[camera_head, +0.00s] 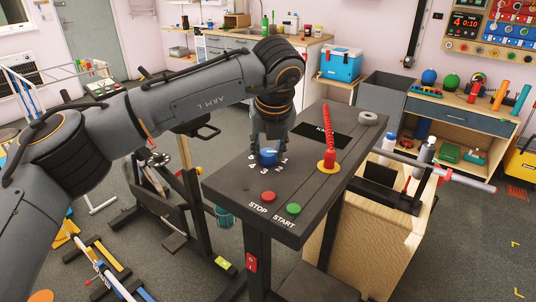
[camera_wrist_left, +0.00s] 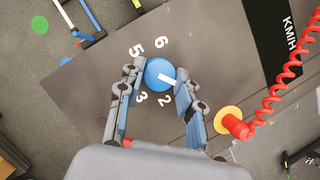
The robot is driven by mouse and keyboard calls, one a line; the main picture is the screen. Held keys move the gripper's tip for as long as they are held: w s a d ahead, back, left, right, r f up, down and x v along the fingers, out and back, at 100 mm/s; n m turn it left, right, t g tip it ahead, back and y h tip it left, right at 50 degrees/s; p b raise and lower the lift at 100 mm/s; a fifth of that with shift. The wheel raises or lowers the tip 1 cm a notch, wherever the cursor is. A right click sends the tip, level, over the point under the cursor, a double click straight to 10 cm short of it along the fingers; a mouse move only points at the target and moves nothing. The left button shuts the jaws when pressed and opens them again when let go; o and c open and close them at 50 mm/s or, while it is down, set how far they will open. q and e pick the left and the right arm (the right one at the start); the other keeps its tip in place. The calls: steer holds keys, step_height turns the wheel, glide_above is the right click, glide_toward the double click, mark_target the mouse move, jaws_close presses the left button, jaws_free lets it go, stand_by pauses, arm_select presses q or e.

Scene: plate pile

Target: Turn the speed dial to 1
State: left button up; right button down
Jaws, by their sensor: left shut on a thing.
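The speed dial is a blue round knob (camera_head: 268,158) on the dark console top (camera_head: 225,184), with white numerals around it. My left gripper (camera_head: 268,148) comes down on it from above. In the left wrist view the two fingers (camera_wrist_left: 162,92) stand on either side of the dial (camera_wrist_left: 157,68) and are shut on it. Its white pointer points to the lower right, toward the right-hand finger. The numerals 6, 5, 3 and 2 show; 2 is just below the pointer. The 1 cannot be made out there. My right gripper is not in view.
A red STOP button (camera_head: 268,196) and a green START button (camera_head: 293,209) sit near the console's front edge. A red coiled cord (camera_head: 328,130) rises from a red plug on a yellow disc, right of the dial. A black KM/H display (camera_head: 322,135) lies behind.

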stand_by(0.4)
arm_select(q)
steer(key=o, duration=1.1)
steer(key=shift+o, duration=0.2)
steer(key=v, duration=1.2)
steer(key=shift+d, duration=0.15)
